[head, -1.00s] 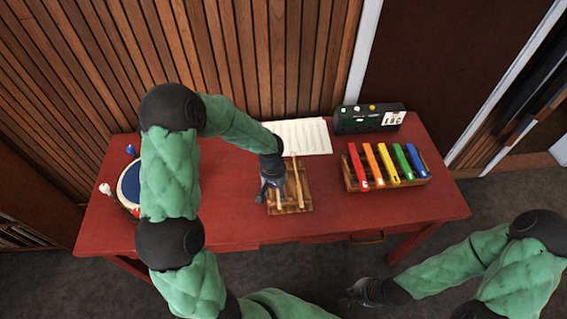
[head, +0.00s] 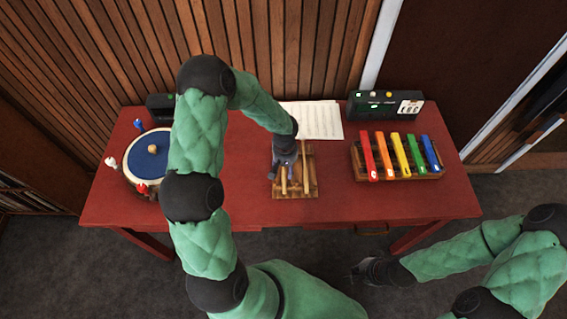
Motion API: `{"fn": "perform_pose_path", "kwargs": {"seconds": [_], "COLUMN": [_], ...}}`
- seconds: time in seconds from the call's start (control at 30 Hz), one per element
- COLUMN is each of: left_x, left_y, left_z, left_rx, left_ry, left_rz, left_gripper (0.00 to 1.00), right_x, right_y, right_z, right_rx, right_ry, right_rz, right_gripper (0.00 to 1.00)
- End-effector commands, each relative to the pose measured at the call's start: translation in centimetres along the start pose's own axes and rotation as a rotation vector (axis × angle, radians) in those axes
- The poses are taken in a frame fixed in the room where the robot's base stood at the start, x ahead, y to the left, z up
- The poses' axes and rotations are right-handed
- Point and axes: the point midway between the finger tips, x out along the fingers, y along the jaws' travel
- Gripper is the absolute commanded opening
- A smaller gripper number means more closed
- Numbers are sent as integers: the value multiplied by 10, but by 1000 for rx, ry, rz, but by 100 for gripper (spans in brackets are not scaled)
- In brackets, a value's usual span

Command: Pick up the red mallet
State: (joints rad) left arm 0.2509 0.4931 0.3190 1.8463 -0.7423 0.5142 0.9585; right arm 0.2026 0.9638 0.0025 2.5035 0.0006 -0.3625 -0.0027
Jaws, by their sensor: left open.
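A wooden rack (head: 308,192) near the middle of the red table holds light wooden mallet sticks (head: 307,178) lying lengthwise. My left gripper (head: 280,177) is open, pointing down over the rack's left part, close to the sticks; I cannot tell if it touches them. The gripper and wrist hide the rack's upper left. No red mallet head can be made out; it may be hidden or too small to tell. My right gripper (head: 360,272) is low in front of the table, away from the rack, and its fingers are too dark to read.
A xylophone with coloured bars (head: 400,156) stands right of the rack. A blue-topped drum (head: 147,165) with coloured pegs is at the left. Sheet music (head: 318,120) and a dark box (head: 385,105) lie behind. The table front (head: 240,208) is clear.

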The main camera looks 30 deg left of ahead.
Motion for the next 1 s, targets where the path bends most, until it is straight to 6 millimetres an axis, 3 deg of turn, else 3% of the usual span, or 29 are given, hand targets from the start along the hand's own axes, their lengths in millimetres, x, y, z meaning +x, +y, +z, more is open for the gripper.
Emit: {"fn": "perform_pose_path", "kwargs": {"seconds": [0.2,0.47,0.67,1.0], "left_x": [24,25,24,24], "left_y": [0,0,0,0], "left_z": [0,-1,-1,-1], "left_rx": [1,0,0,1], "left_ry": [0,1,1,1], "left_rz": [0,2,1,2], "left_gripper": [51,51,0,0], "right_x": [5,4,4,4], "right_y": [2,2,2,2], "right_z": [0,0,0,0], "right_rx": [0,0,0,0], "right_ry": [0,0,0,0], "right_rz": [0,0,0,0], "right_gripper": [0,0,0,0]}}
